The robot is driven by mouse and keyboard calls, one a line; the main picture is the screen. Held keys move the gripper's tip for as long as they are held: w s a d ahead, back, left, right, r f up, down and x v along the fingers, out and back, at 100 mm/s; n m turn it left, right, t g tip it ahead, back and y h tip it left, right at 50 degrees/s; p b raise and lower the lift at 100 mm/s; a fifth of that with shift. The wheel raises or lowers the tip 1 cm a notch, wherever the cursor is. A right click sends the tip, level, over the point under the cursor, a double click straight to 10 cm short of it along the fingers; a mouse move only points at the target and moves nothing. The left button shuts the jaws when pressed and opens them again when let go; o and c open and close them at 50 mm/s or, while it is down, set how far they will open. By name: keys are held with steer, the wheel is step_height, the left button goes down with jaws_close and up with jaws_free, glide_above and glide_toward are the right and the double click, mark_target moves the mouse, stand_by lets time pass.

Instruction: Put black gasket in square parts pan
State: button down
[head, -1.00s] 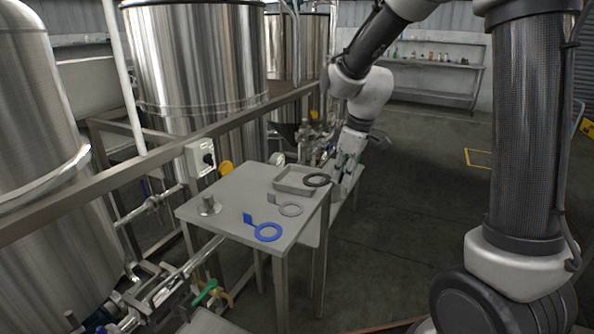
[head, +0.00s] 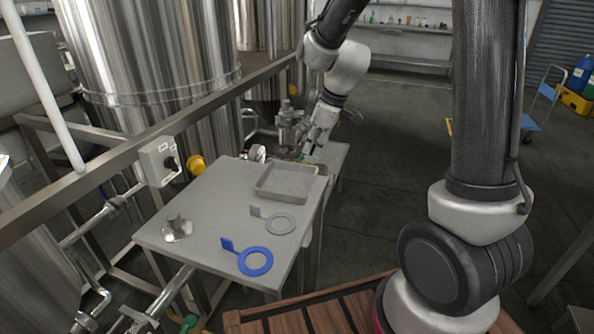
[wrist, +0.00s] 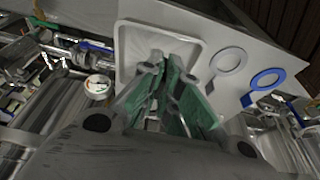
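The square parts pan (head: 262,194) is a shallow pale grey tray at the back right of the steel table. It looks empty, and it also shows in the wrist view (wrist: 124,40). My gripper (head: 309,157) is just beyond the pan's back edge in the head view. In the wrist view its green-padded fingers (wrist: 166,66) are close together in front of the pan. A dark, ring-like shape (head: 288,153) shows left of the gripper in the head view. I cannot tell whether it is the black gasket or a pipe fitting. No black gasket shows clearly in the wrist view.
A grey gasket (head: 279,224) and a blue gasket (head: 255,262) lie on the table (head: 205,205) in front of the pan. A small metal part (head: 177,229) stands at the left. A rail, switch box (head: 160,161) and large tanks border the left side.

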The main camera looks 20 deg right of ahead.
step_height(320, 180, down, 8)
steer(key=shift+r, duration=0.1)
steer(key=shift+s+f, duration=0.1)
steer(key=shift+f, duration=0.1)
steer(key=shift+f, duration=0.25)
steer(key=c, duration=1.6)
jaws_free()
steer(key=shift+c, duration=0.2)
